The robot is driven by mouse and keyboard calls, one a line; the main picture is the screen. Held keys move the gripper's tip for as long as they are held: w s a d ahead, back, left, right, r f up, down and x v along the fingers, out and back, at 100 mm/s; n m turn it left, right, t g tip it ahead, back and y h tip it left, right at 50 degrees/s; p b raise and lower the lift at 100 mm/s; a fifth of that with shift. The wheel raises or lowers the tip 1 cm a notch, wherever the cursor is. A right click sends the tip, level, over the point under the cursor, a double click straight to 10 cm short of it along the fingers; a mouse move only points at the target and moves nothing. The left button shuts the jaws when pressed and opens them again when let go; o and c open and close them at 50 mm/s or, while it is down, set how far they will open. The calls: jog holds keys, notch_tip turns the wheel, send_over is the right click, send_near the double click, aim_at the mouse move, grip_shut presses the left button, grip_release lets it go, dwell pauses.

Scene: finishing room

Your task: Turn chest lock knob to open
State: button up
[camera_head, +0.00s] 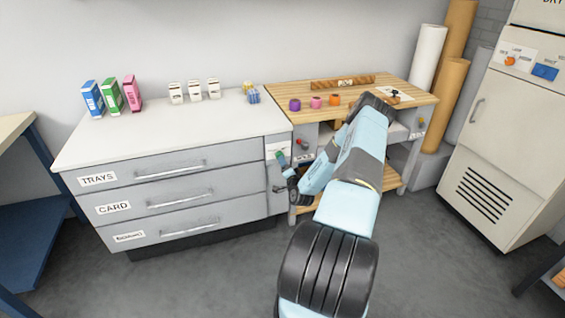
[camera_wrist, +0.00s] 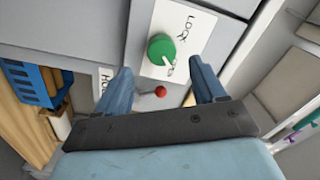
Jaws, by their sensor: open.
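The chest (camera_head: 190,140) is a grey unit with a white top and three drawers labelled TRAYS, CARD and a third word too small to read. Its round green lock knob (camera_head: 281,156) is on a narrow panel right of the drawers. In the wrist view the green knob (camera_wrist: 160,47) sits on a white plate (camera_wrist: 187,25) marked LOCK. My gripper (camera_wrist: 161,72) is open, with its two blue fingers apart and nothing between their tips. The knob appears just beyond the tips, near the middle of the gap. The knob's pointer setting is unclear.
A red ball-shaped knob (camera_wrist: 160,91) shows between my fingers, below the green knob. A wooden-topped workbench (camera_head: 390,83) adjoins the chest on the right, with several small coloured pots on it. A cream cabinet (camera_head: 500,150) stands far right. Grey floor in front is clear.

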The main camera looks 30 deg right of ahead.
jog(key=v, duration=0.8)
jog(key=shift+s, duration=0.1)
